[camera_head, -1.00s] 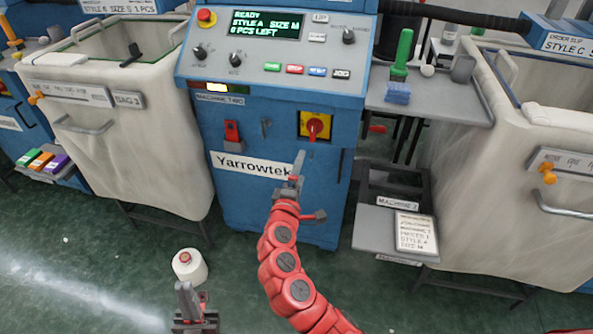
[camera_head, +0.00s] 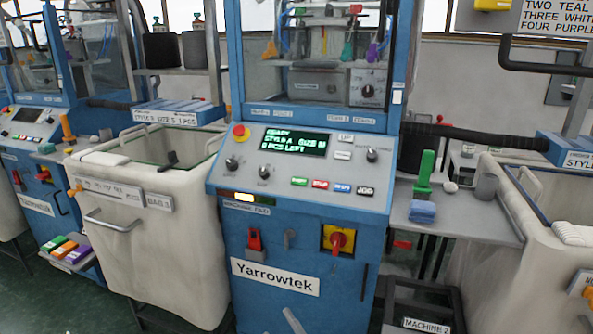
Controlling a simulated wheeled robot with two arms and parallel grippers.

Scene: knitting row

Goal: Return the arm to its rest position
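Only a pale grey tip at the bottom edge shows, which looks like the end of my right gripper (camera_head: 292,320). It is in front of the lower front of the blue Yarrowtek machine (camera_head: 225,285), below its name plate (camera_head: 275,277). Whether its fingers are open or shut is hidden below the frame. The rest of my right arm is out of view. My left gripper is not in view. I cannot see anything held.
A cream bin (camera_head: 170,260) stands left of the machine and another (camera_head: 490,240) stands right. A grey side shelf (camera_head: 470,220) holds a green-handled tool (camera_head: 424,175) and a blue block (camera_head: 422,212). A red rotary switch (camera_head: 338,241) sits on the machine's front.

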